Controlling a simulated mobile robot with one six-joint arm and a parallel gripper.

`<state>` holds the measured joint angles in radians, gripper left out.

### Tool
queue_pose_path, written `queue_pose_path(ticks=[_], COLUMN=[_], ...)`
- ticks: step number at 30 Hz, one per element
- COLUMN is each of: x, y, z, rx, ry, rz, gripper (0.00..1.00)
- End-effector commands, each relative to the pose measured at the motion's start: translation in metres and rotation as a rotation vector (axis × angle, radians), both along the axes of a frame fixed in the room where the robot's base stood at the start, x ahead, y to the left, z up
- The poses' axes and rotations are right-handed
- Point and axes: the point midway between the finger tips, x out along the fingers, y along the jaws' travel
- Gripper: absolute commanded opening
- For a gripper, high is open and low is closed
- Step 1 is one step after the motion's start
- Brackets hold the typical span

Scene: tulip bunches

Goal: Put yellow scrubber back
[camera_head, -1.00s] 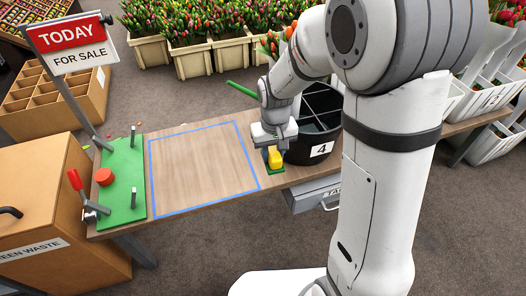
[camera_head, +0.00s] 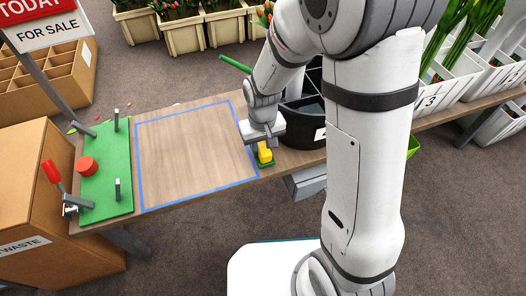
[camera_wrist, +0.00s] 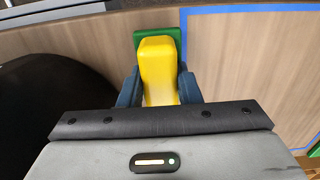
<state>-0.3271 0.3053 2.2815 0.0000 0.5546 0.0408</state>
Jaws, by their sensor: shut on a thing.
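The yellow scrubber (camera_head: 264,153) is at the front edge of the wooden table, just right of the blue-outlined square (camera_head: 195,155). It has a yellow body over a green base. My gripper (camera_head: 263,138) is above it, shut on its yellow part. In the wrist view the yellow scrubber (camera_wrist: 158,68) sits between my two dark blue fingers (camera_wrist: 158,88), with its green part (camera_wrist: 176,42) showing beyond. I cannot tell whether its base touches the table.
A black divided bucket (camera_head: 300,125) stands close to the right of my gripper. A green board (camera_head: 105,175) with posts and a red button (camera_head: 86,166) is at the left end. The blue-outlined area is bare. A green stem (camera_head: 235,63) sticks out behind my wrist.

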Motion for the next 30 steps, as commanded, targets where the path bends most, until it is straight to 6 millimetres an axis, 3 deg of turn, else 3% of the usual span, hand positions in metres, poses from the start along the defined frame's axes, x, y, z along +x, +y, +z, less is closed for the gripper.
queue_pose_path(ticks=[2, 14, 15, 21, 30], x=[-0.0003, 0.0004, 0.0004, 0.0005, 0.0006], y=[-0.0003, -0.0007, -0.0007, -0.0010, -0.0012], z=[-0.0150, -0.0186, -0.0176, -0.0173, -0.0152], rx=[-0.001, 0.000, 0.000, 0.000, 0.000], ry=[0.003, 0.000, 0.000, 0.000, 0.000], rz=[0.000, -0.002, -0.002, -0.002, -0.003], gripper=[0.09, 0.09, 0.33, 0.49, 0.52])
